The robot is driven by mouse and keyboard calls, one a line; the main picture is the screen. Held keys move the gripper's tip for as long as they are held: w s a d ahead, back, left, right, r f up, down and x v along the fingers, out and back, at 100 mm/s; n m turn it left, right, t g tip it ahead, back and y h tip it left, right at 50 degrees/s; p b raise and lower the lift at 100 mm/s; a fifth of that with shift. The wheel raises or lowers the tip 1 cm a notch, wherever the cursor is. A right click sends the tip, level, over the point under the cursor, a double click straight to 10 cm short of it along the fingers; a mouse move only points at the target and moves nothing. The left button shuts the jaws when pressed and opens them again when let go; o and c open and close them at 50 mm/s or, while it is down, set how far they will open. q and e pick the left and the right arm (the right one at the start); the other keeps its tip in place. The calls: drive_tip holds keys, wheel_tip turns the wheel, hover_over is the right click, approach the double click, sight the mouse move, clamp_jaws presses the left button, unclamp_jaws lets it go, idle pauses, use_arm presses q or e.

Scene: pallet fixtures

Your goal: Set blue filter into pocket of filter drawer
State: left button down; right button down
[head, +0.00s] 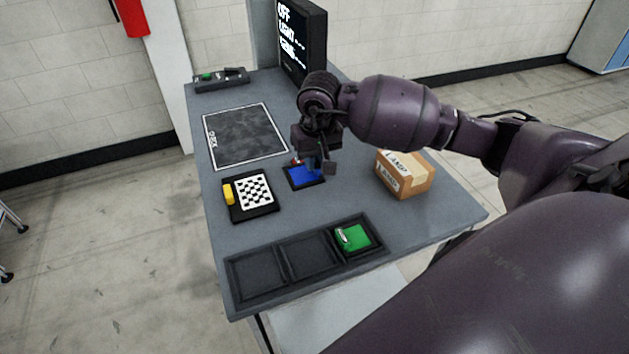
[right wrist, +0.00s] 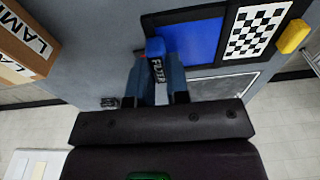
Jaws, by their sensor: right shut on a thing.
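My right gripper (head: 319,166) is over the middle of the table, shut on the blue filter (head: 301,177). In the right wrist view the fingers (right wrist: 157,75) are on either side of the filter's labelled grip, and its flat blue plate (right wrist: 190,40) shows beyond them inside a dark border. I cannot tell whether the filter touches the surface below. A dark tray with three pockets (head: 268,291) lies along the table's front. Its left and middle pockets are empty; a green filter (head: 354,237) sits in the right one. My left gripper is not in view.
A black plate with a checkerboard (head: 254,191) and a yellow block (head: 228,194) is left of the blue filter. A cardboard box (head: 405,177) stands to the right. A dark marked mat (head: 245,135), a small device (head: 221,79) and a monitor (head: 303,40) are farther back.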

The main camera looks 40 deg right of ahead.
sight(314, 193)
drive_tip(key=shift+f, duration=3.75)
drive_tip(key=c, duration=1.1)
unclamp_jaws()
